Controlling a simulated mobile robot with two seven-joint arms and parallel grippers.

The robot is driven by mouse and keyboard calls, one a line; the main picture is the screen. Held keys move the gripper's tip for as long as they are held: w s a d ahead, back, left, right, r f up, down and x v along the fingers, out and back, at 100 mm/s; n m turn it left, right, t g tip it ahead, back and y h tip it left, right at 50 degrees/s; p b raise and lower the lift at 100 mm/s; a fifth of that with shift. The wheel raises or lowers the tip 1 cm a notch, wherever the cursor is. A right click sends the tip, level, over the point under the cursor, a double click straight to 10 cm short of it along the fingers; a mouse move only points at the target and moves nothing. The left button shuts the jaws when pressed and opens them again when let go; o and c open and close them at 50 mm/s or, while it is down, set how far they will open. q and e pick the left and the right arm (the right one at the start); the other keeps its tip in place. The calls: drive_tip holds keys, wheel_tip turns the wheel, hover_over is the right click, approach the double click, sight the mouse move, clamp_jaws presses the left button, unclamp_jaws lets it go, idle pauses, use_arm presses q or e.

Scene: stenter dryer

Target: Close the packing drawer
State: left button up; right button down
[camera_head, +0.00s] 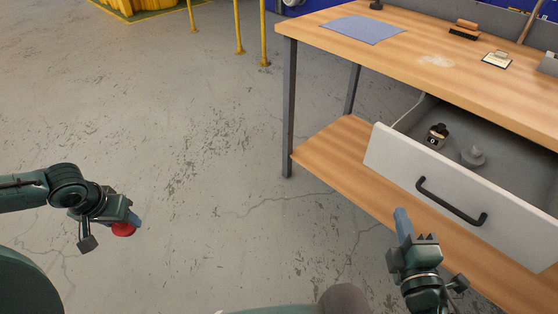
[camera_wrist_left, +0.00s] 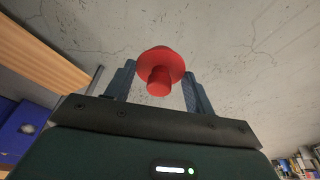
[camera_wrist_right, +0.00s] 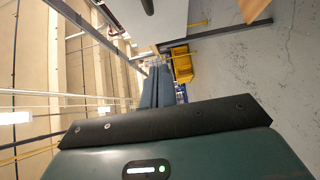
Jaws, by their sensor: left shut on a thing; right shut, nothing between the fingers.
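The packing drawer (camera_head: 465,207) sticks out open from under the wooden workbench, with a white front and a black bar handle (camera_head: 450,202). A dark bottle (camera_head: 436,136) and a grey knobbed piece (camera_head: 473,156) lie inside it. My right gripper (camera_head: 403,226) is shut and empty, in front of the drawer front and left of the handle, apart from it. It also shows shut in the right wrist view (camera_wrist_right: 158,88). My left gripper (camera_head: 130,222) is off to the left above the floor, shut on a red flanged knob (camera_wrist_left: 162,68).
The workbench top (camera_head: 400,52) carries a blue cloth (camera_head: 362,28), a brush (camera_head: 465,29) and small items. A lower wooden shelf (camera_head: 345,160) runs beneath the drawer. A grey leg (camera_head: 289,110) stands at the bench's left end. The floor left of it is clear.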

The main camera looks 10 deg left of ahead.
use_arm(q)
drive_tip(key=shift+a, duration=0.1)
drive_tip(key=shift+r, duration=0.1)
use_arm(e)
approach(394, 160)
drive_tip(key=w+a, duration=0.2)
drive_tip(key=a, duration=0.1)
drive_tip(key=w, duration=0.1)
drive_tip(key=w+d, duration=0.1)
drive_tip(key=w, duration=0.1)
drive_tip(key=shift+d, duration=0.15)
drive_tip(key=shift+w+d+f, duration=0.1)
drive_tip(key=shift+w+d, duration=0.2)
drive_tip(key=shift+w, duration=0.05)
drive_tip(key=shift+w, duration=0.1)
